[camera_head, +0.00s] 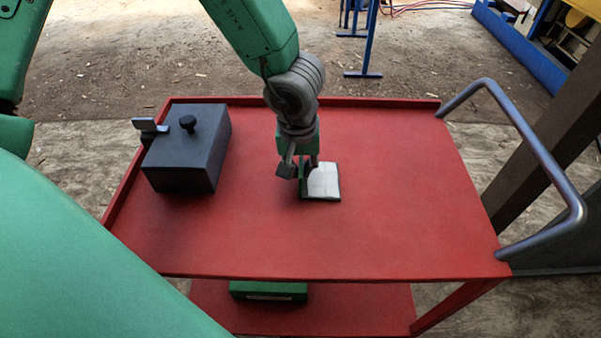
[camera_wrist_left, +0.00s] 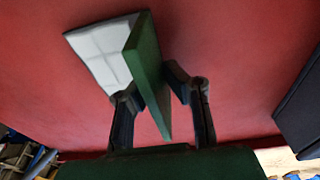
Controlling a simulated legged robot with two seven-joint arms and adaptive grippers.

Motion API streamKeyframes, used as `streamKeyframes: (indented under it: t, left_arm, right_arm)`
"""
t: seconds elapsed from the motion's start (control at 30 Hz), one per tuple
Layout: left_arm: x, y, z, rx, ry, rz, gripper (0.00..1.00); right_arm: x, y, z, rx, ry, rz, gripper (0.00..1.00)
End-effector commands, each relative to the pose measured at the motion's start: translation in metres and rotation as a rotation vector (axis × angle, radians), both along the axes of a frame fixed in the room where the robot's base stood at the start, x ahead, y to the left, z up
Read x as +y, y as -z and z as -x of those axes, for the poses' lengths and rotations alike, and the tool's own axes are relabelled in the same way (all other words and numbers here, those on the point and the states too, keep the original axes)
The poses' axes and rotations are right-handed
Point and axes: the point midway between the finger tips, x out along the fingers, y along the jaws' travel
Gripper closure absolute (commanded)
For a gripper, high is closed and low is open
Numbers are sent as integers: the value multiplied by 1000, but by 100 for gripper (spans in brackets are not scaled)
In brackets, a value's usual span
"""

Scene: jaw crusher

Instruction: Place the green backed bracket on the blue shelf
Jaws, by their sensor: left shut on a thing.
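The green backed bracket (camera_head: 323,182) is on the red cart top, near its middle. Its pale plate lies flat or nearly flat, and its green plate stands up from one edge. In the left wrist view the green plate (camera_wrist_left: 148,62) stands between the two dark fingers of my left gripper (camera_wrist_left: 152,86), which is shut on it. In the head view my left gripper (camera_head: 301,168) comes down from above and hides part of the green plate. I cannot pick out the blue shelf for certain. My right gripper is not in view.
A dark box (camera_head: 187,160) with a black knob stands left of the bracket on the red cart (camera_head: 400,230). A metal handle (camera_head: 545,160) rises at the right end. A green case (camera_head: 268,291) sits on the lower deck. Blue metal legs (camera_head: 367,45) stand beyond.

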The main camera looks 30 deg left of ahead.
Motion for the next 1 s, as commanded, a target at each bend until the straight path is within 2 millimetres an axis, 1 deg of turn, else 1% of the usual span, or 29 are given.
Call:
streamKeyframes:
  t: [0.03,0.37,0.4,0.43,0.7,0.8,0.87,0.97,1.0]
  left_arm:
    - [0,7,-1,-1,1,0,100]
    - [1,8,0,-2,-1,3,100]
    - [1,8,0,-2,-1,3,82]
    - [1,8,0,-2,-1,3,72]
    - [1,8,0,-2,-1,3,72]
    - [1,5,0,-2,0,3,72]
    - [0,-1,0,-2,0,3,72]
    - [0,-19,2,-3,-1,4,72]
    - [-1,-27,3,-4,-1,6,72]
  right_arm:
    - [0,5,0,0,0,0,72]
    - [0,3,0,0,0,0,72]
    - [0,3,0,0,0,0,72]
    - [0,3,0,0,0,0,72]
    - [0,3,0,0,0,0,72]
    - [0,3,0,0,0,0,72]
    - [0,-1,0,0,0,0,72]
    - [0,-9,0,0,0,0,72]
    - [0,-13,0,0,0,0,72]
